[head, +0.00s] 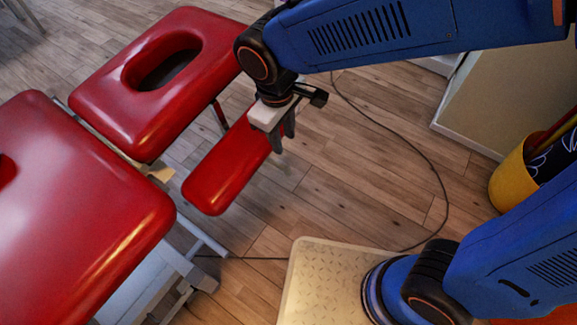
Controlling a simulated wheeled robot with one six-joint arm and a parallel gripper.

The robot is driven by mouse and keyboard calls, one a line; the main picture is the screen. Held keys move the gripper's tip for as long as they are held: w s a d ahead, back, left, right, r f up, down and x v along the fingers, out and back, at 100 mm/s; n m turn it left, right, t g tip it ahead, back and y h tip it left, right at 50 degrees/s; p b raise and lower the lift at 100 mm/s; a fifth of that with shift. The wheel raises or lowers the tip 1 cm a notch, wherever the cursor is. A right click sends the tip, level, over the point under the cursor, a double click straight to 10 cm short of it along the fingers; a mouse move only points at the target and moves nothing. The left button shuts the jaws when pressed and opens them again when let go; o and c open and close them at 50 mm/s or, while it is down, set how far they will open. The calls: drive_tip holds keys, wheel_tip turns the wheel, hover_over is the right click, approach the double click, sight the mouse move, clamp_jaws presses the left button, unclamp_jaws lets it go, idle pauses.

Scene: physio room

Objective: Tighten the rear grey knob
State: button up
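My gripper (282,138) points down beside the far right end of the small red armrest pad (225,172). Its two dark fingers look close together, and I cannot tell whether anything is between them. No grey knob can be clearly made out; my fingers and the red pads may hide it. The red treatment table shows a large pad (70,215) at the left and a headrest pad (125,105) with an oval hole.
A pale metal frame (200,238) shows under the large pad. A dark cable (425,160) runs across the wooden floor. A yellow bin (510,180) stands at the right, near a pale cabinet (495,90). Floor right of the armrest is mostly clear.

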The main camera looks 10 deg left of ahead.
sight(287, 166)
drive_tip(key=f, duration=0.5)
drive_tip(key=w+f, duration=0.1)
drive_tip(key=f, duration=0.9)
drive_tip(key=shift+w+d+f, duration=0.25)
drive_tip(key=shift+d+f, duration=0.1)
drive_tip(key=shift+f, duration=0.05)
clamp_jaws()
